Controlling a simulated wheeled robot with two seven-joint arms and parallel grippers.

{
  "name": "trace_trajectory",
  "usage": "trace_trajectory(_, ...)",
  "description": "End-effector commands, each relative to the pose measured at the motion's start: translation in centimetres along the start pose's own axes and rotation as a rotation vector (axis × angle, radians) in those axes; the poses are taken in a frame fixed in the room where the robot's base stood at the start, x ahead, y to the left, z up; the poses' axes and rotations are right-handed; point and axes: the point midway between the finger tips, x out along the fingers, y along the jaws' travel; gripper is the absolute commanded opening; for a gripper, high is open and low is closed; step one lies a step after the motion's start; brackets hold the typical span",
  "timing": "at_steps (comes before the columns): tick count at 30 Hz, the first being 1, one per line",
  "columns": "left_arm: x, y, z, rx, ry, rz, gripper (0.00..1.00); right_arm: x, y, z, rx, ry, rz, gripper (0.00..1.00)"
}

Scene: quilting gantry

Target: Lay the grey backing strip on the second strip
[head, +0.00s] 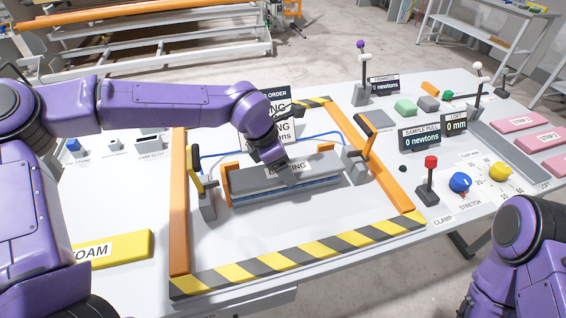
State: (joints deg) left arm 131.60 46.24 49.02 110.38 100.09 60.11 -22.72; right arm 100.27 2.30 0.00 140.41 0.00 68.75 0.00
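The grey backing strip (245,179), labelled BACKING, lies lengthwise across the middle of the striped frame. A blue and white layer (290,191) shows along its near lower edge; I cannot tell if the strip rests fully on it. My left gripper (289,167) reaches down from above to the middle of the backing strip and covers part of its label. Its fingers are mostly hidden, so I cannot see whether they grip the strip. My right arm shows at the lower right, with its gripper out of view.
Orange rails and a black-and-yellow bar (300,252) frame the work area. Upright clamps stand at its left (205,190) and right (358,160). A yellow FOAM piece (115,249) lies left. Pink strips (517,122), a red-topped lever (430,180) and knobs (460,184) stand right.

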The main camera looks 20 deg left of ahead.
Motion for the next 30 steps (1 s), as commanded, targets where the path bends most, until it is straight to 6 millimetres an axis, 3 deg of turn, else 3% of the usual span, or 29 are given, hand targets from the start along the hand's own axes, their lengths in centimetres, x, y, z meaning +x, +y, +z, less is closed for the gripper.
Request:
trace_trajectory(5, 0.1, 0.0, 0.0, 0.001, -0.001, 0.001, 0.44, 0.0, 0.0, 0.0, 0.000, 0.001, 0.000, 0.43)
trace_trajectory(6, 0.1, 0.0, 0.0, 0.001, -0.001, 0.001, 0.83, 0.0, 0.0, 0.0, 0.000, 0.001, 0.000, 0.43)
trace_trajectory(8, 0.0, 0.0, 0.0, 0.001, -0.001, 0.001, 0.99, 0.0, 0.0, 0.0, 0.000, 0.001, 0.000, 0.43)
trace_trajectory(19, -0.9, 0.0, 0.0, 0.000, -0.004, 0.002, 0.99, 0.1, 0.0, 0.0, 0.000, 0.001, 0.000, 0.43)
trace_trajectory(30, -9.6, 0.0, 0.0, 0.000, -0.005, 0.002, 0.99, 0.7, -0.1, 0.3, 0.000, 0.000, 0.000, 0.43)
